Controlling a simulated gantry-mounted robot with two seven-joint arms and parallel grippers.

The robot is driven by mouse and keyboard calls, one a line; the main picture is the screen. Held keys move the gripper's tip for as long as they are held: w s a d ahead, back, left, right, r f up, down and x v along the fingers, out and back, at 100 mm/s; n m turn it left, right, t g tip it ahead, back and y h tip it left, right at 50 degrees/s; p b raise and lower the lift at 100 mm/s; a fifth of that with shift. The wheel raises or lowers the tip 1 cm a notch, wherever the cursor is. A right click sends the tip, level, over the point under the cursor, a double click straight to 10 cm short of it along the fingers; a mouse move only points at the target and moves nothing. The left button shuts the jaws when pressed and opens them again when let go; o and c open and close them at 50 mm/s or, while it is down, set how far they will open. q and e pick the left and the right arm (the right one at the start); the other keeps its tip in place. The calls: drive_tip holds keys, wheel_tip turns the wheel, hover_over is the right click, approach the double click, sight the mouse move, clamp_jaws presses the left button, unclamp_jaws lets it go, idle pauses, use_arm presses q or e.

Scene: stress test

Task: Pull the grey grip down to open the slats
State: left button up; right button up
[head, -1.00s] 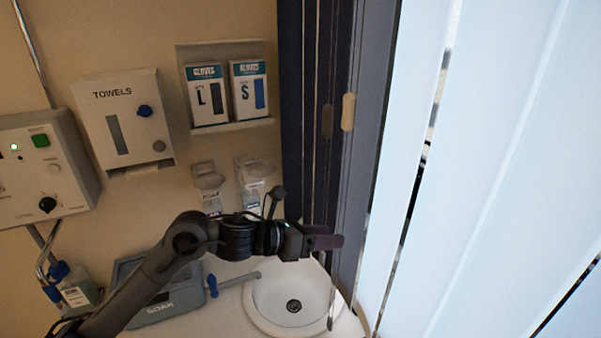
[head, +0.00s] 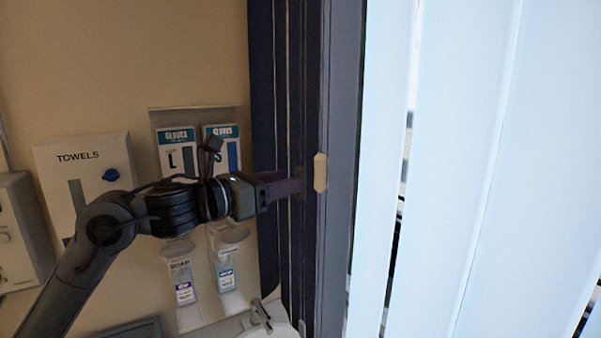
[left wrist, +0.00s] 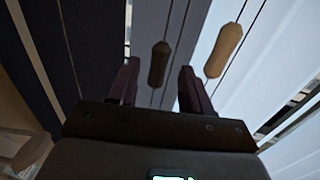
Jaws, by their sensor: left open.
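The grey grip (left wrist: 158,63) looks dark in the left wrist view and hangs on a thin cord between my open fingers, as seen there. I cannot tell whether it is between the fingertips or just beyond them. In the head view my left gripper (head: 296,184) mostly hides it. My left gripper is open, its fingers pointing at the cords. A beige grip (head: 320,172) hangs to the right, outside the fingers; it also shows in the left wrist view (left wrist: 224,50). The pale slats (head: 470,180) hang on the right with narrow gaps. My right gripper is not in view.
A towel dispenser (head: 75,165) and glove boxes (head: 178,152) are on the wall behind my left arm. Soap bottles (head: 184,285) are below them. A dark frame (head: 340,130) stands beside the slats.

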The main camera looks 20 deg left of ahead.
sight(301, 199)
use_arm(q)
drive_tip(key=shift+p+x, duration=0.7)
drive_tip(key=shift+x, duration=1.9)
clamp_jaws()
